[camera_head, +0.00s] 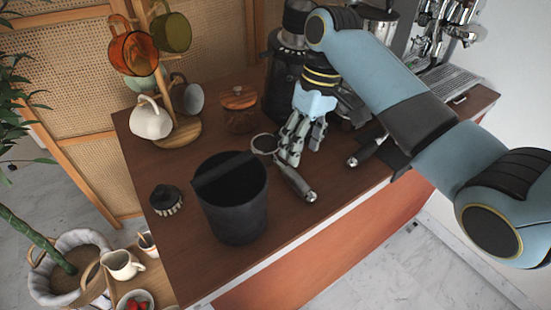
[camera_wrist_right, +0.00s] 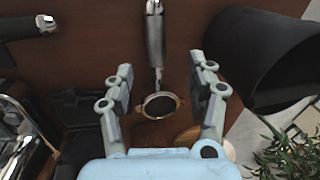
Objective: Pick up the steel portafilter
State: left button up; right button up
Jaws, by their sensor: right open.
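The steel portafilter (camera_head: 294,181) lies on the brown cart top, its round basket toward the back and its steel handle toward the front edge. In the right wrist view its handle (camera_wrist_right: 155,40) points up the picture and its basket (camera_wrist_right: 160,104) is between my fingers. My right gripper (camera_head: 292,150) is open above and beside the portafilter, its fingers pointing down. In the right wrist view, the gripper (camera_wrist_right: 163,78) has one finger on each side of the portafilter, with clear gaps. My left gripper is not in view.
A black knock box (camera_head: 236,213) stands left of the portafilter. A second, dark-handled portafilter (camera_head: 368,151) lies to the right near a black mat. A grinder (camera_head: 283,85) is behind. A mug tree (camera_head: 178,133), wooden jar (camera_head: 239,112) and black brush (camera_head: 165,199) are further left.

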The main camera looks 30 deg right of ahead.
aim_at(297, 175)
jog(key=f, duration=0.3)
jog(key=shift+s+a+f, duration=0.15)
jog(key=shift+a+f, duration=0.2)
jog(key=shift+a, duration=0.05)
jog(key=shift+a+f+p, duration=0.2)
jog(key=shift+f+p, duration=0.25)
jog(key=shift+f, duration=2.25)
grip_shut()
